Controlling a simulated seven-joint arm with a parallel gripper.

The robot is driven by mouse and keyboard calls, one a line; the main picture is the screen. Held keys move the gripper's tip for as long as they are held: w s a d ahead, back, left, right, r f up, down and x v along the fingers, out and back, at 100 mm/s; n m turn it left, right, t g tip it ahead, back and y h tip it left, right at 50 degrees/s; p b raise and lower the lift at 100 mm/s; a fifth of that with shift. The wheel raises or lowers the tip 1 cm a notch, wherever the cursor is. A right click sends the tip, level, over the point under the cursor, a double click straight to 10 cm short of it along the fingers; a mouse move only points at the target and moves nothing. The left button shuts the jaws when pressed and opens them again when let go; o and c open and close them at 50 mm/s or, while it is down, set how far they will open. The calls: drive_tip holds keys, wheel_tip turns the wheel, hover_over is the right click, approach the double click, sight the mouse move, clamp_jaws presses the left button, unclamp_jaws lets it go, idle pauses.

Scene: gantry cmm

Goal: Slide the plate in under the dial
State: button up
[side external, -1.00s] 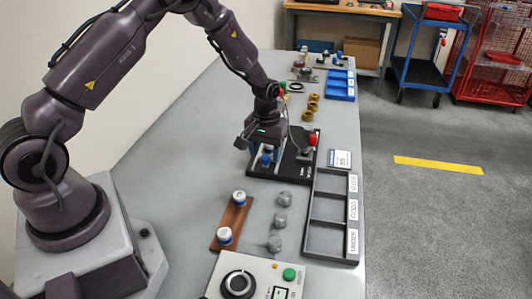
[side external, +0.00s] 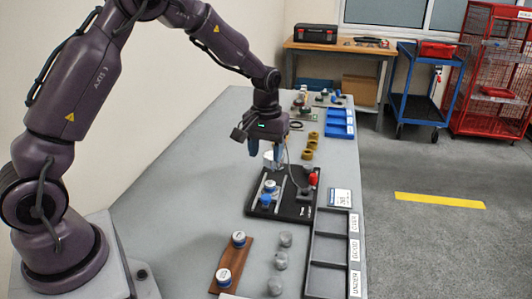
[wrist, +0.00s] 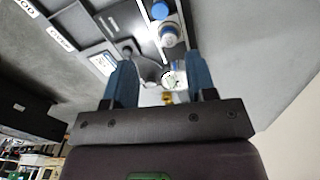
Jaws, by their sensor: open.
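My gripper (side external: 266,158) is open and empty, raised above the far end of the black fixture (side external: 296,208). Its two blue fingers also show in the wrist view (wrist: 160,62). The knob (wrist: 160,10) and part (wrist: 168,36) line up beyond the fingers in the wrist view. A pale round thing, seemingly the dial (side external: 269,161), shows near the fingertips, partly hidden. The plate's edges are too small to tell.
A red knob (side external: 313,179) stands on the fixture's right. A wooden strip (side external: 232,257) with two white-and-blue parts, several grey pieces (side external: 281,259) and a labelled three-compartment tray (side external: 327,280) lie nearer. Brass rings (side external: 309,154) and a blue bin (side external: 341,124) are farther back. The bench's left side is clear.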

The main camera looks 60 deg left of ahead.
drive_tip(key=shift+m, duration=0.9)
drive_tip(key=d, duration=0.4)
drive_tip(key=d+f, duration=0.1)
drive_tip(key=d, duration=0.1)
drive_tip(key=shift+w+d, duration=0.1)
drive_tip(key=shift+d, duration=0.25)
clamp_jaws()
drive_tip(key=s+d+f+m+t+y, duration=0.2)
drive_tip(key=s+d+f+m+y, duration=0.1)
drive_tip(key=s+d+f+m, duration=0.45)
drive_tip(key=w+a+f+t, duration=0.1)
drive_tip(key=a, duration=0.1)
drive_tip(key=w+a+f+t, duration=0.1)
drive_tip(key=w+a+f, duration=0.1)
drive_tip(key=a, duration=0.1)
drive_tip(key=w+a+f+t+y, duration=0.1)
drive_tip(key=a+f+t, duration=0.1)
drive_tip(key=shift+w+a+f, duration=0.15)
drive_tip(key=shift+w+a, duration=0.2)
drive_tip(key=shift+a, duration=0.4)
drive_tip(key=shift+w+a, duration=0.15)
drive_tip(key=shift+a, duration=0.4)
drive_tip(key=shift+w+a, duration=0.25)
drive_tip(key=shift+a, duration=0.4)
